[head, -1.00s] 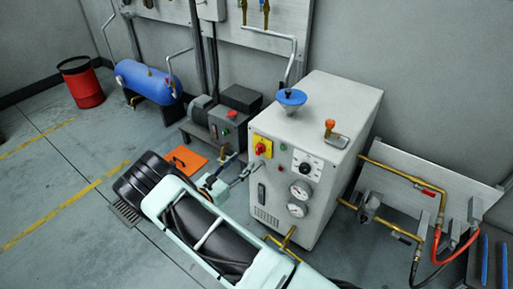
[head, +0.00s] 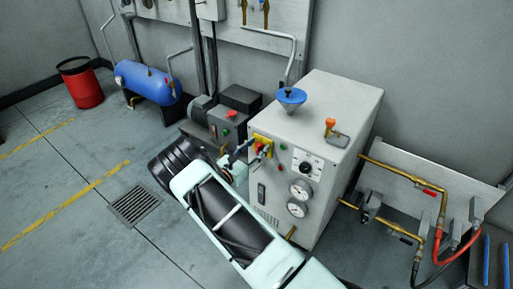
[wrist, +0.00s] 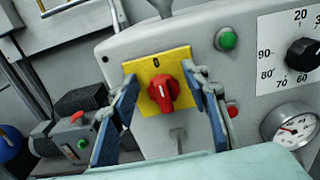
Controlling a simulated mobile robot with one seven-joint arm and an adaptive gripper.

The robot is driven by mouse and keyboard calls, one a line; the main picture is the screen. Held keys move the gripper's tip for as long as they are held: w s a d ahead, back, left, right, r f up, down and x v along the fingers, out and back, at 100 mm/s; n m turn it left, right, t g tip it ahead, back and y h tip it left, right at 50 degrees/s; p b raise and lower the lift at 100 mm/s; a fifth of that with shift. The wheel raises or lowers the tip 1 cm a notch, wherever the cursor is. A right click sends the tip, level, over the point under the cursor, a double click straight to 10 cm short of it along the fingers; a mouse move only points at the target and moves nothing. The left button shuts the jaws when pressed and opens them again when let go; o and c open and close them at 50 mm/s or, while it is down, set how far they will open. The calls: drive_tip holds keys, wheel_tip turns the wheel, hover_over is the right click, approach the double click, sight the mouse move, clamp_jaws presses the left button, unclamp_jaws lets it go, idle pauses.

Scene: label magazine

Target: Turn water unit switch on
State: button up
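The water unit is a light grey cabinet (head: 340,115) with a switch on its front: a red rotary knob (wrist: 164,92) on a yellow plate (wrist: 180,58). A "0" mark is on the plate above the knob. The knob's grip stands near upright, slightly tilted. In the head view the yellow plate (head: 262,141) is partly covered by my gripper (head: 250,148). In the wrist view my gripper (wrist: 163,86) is open, with one blue finger on each side of the knob. Gaps show between the fingers and the knob; whether the tips touch the plate cannot be told.
On the same panel are a green button (wrist: 228,40), a red button (wrist: 232,110), a black dial (wrist: 303,54) and gauges (head: 300,190). A dark motor unit (head: 228,118) stands left of the cabinet. A blue funnel (head: 291,97) sits on top. Open floor lies left.

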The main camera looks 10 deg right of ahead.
drive_tip(key=c, duration=1)
drive_tip(key=shift+o, duration=0.2)
drive_tip(key=shift+f+m, duration=0.1)
drive_tip(key=shift+m, duration=0.2)
drive_tip(key=m, duration=0.1)
drive_tip(key=m+b, duration=0.1)
drive_tip(key=m, duration=0.1)
drive_tip(key=m+b, duration=0.1)
drive_tip(key=shift+s+d+f+m, duration=0.15)
drive_tip(key=shift+s+d+m, duration=0.1)
drive_tip(key=shift+s+m, duration=0.05)
drive_tip(key=m+b, duration=0.2)
drive_tip(key=m, duration=0.1)
drive_tip(key=shift+s+d+f+m, duration=0.2)
drive_tip(key=shift+m, duration=0.1)
drive_tip(key=shift+s+d+f+m+b, duration=0.15)
drive_tip(key=shift+m+b, duration=0.55)
drive_tip(key=shift+m, duration=0.8)
drive_tip(key=shift+a+f+m+b, duration=0.1)
drive_tip(key=shift+f+m+b, duration=0.15)
drive_tip(key=shift+m+b, duration=0.85)
drive_tip(key=shift+s+d+f+m+b, duration=0.1)
drive_tip(key=shift+f+m+b, duration=0.15)
drive_tip(key=shift+m, duration=1.65)
